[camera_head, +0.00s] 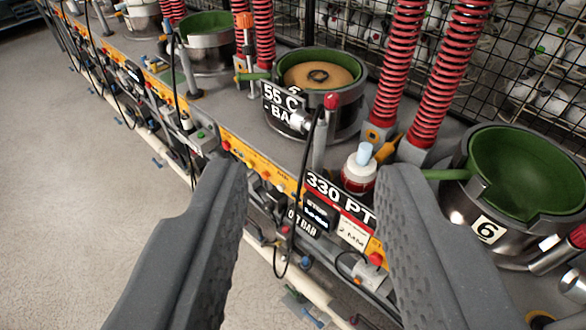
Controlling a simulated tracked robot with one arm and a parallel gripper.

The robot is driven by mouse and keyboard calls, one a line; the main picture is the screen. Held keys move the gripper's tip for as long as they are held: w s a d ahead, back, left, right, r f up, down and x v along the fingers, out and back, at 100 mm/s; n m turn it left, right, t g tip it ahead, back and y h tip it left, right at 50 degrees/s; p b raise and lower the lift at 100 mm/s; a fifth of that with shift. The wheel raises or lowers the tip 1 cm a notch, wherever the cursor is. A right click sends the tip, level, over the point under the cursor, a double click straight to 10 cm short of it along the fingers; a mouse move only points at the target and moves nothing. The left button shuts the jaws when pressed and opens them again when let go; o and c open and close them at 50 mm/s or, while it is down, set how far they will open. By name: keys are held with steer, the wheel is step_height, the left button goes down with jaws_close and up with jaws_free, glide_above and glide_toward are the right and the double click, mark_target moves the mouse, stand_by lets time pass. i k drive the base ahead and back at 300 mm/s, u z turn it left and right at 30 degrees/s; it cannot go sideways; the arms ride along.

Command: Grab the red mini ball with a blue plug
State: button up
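The red mini ball (357,182) sits on the grey bench top between the press bowl labelled 55 C and the green bowl marked 6. Its top is white, and a pale blue plug (364,153) stands up from it. My gripper (314,172) is open, with its two grey fingers wide apart and nothing between them. The ball appears beyond the fingers, just left of the right fingertip, which may hide a little of its lower right side. I see no contact between the ball and the fingers.
A green-lined bowl (520,175) stands at right, and a bowl with a tan disc (318,77) is behind left. Red springs (430,75) rise behind the ball. A red-tipped lever (330,102) and black cable stand left of it. The floor (85,190) at left is clear.

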mark_target(358, 174)
steer(key=u, duration=0.25)
steer(key=i, duration=0.1)
steer(key=u, duration=2.15)
steer(key=k, duration=1.55)
steer(key=z, duration=1.4)
steer(key=i, duration=1.05)
steer(key=z, duration=0.05)
